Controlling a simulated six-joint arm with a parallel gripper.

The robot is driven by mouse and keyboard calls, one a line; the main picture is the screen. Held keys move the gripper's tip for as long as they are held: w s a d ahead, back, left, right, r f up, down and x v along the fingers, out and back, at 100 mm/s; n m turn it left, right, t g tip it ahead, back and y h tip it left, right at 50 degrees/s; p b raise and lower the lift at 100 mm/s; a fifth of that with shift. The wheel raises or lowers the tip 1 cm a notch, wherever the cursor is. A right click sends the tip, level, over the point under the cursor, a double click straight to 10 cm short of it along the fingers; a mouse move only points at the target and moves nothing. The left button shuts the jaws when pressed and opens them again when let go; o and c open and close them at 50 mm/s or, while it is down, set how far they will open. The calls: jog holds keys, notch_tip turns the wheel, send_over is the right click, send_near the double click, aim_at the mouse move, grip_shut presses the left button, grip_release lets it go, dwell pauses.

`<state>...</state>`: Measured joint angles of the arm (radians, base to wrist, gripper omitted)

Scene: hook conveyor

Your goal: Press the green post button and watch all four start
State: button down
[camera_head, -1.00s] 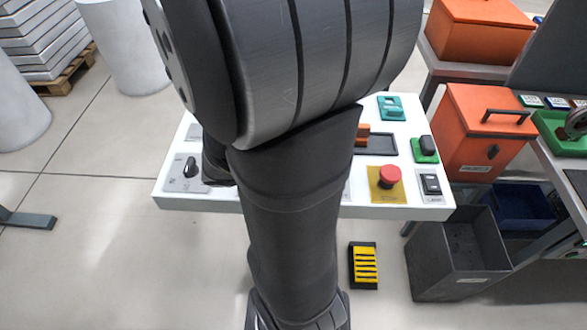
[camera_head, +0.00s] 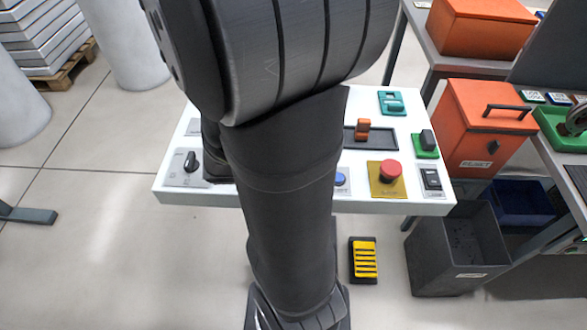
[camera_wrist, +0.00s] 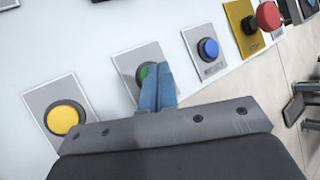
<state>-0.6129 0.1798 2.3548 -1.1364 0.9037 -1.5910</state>
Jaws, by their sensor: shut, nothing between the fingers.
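A green button (camera_wrist: 141,73) on a grey plate shows in the wrist view, partly hidden behind my fingers. My gripper (camera_wrist: 157,76) is shut and empty, with its blue fingertips over the right part of the green button. I cannot tell whether the tips touch it. In the head view my arm covers the green button and the gripper. The white control panel (camera_head: 400,207) carries the buttons.
A yellow button (camera_wrist: 63,119) sits left of the green one, and a blue button (camera_wrist: 208,49) right of it. A red mushroom button (camera_head: 391,171) stands tall further right. A black selector knob (camera_head: 190,162) is at the panel's left. A grey bin (camera_head: 455,275) stands below right.

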jog(key=shift+f, duration=0.4)
dwell(0.6)
dwell(0.3)
jog(key=shift+r, duration=0.85)
jog(key=shift+r, duration=2.5)
jog(key=shift+f, duration=0.15)
jog(key=shift+r, duration=2.05)
jog(key=shift+f, duration=0.1)
